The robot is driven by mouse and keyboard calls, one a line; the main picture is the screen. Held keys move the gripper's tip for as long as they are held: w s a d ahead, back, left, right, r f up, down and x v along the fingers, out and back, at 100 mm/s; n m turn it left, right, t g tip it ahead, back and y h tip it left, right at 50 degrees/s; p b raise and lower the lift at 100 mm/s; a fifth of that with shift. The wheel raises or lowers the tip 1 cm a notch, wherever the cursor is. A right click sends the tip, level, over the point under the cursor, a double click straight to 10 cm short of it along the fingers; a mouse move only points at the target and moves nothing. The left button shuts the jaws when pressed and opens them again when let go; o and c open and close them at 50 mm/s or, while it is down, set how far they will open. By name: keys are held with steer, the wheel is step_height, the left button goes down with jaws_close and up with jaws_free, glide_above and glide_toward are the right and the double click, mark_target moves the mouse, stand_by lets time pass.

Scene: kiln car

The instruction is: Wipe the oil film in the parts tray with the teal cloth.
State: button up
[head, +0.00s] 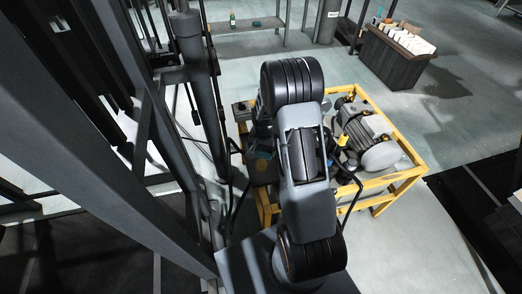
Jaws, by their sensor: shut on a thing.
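The parts tray (262,178) is a dark, shallow tray at the left end of the yellow-framed machine. A faint brownish, shiny patch of oil film (261,165) shows on its floor. My gripper (263,143) is just above the tray, left of my arm, and mostly hidden by my own wrist. It is shut on the teal cloth (264,154), of which only a small bit shows. I cannot tell whether the cloth touches the tray.
The yellow frame (400,180) carries a grey motor (372,140) right of my arm. Dark columns and pipes (205,90) stand close on the left. A dark crate (395,60) with white boxes stands at the back right. Open floor lies between.

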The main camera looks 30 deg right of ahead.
steer(key=shift+f, duration=0.15)
steer(key=shift+f+b, duration=2.1)
steer(key=shift+f, duration=0.4)
steer(key=shift+w+d+b, duration=0.2)
steer(key=shift+w+b, duration=0.1)
steer(key=shift+w, duration=0.95)
steer(key=shift+w+d+b, duration=0.2)
steer(key=shift+w+b, duration=0.05)
steer(key=shift+w, duration=1.05)
steer(key=shift+w+d+b, duration=0.2)
steer(key=shift+w+b, duration=0.1)
steer(key=shift+w, duration=0.95)
steer(key=shift+f+b, duration=0.65)
steer(key=shift+f, duration=0.25)
steer(key=shift+s+r, duration=0.1)
steer(key=shift+s, duration=0.05)
